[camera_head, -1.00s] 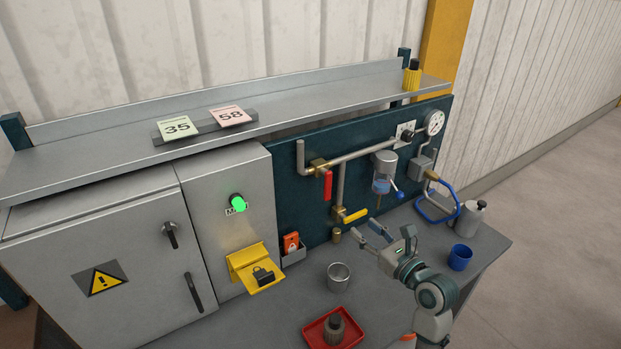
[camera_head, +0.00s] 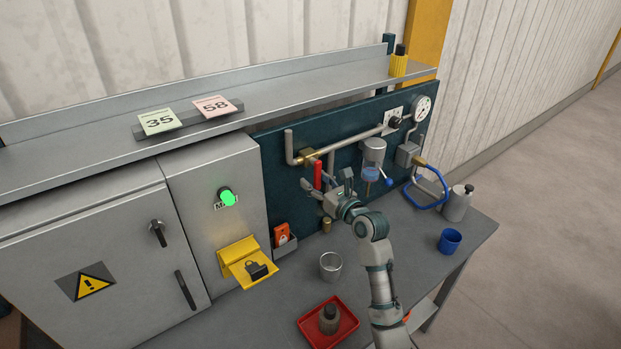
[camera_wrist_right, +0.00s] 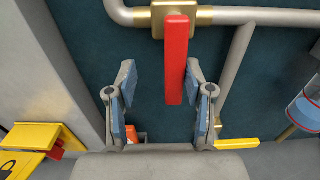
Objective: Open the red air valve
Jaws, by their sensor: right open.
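The red air valve handle (camera_head: 317,175) hangs straight down from a brass valve body (camera_wrist_right: 202,16) on the pipe; it also shows in the right wrist view (camera_wrist_right: 177,62). My right gripper (camera_head: 328,184) is open in front of the dark panel at the handle. In the right wrist view its blue-padded fingers (camera_wrist_right: 160,75) stand either side of the handle's lower part, with the handle closer to the right finger. I cannot tell whether that finger touches it. My left gripper is not in view.
A yellow handle (camera_wrist_right: 236,143) sits low on the panel, right of the gripper. A cup-like filter bowl (camera_head: 372,172) and blue hose (camera_head: 433,197) are further right. A metal cup (camera_head: 330,266) and red tray (camera_head: 350,333) stand on the bench below.

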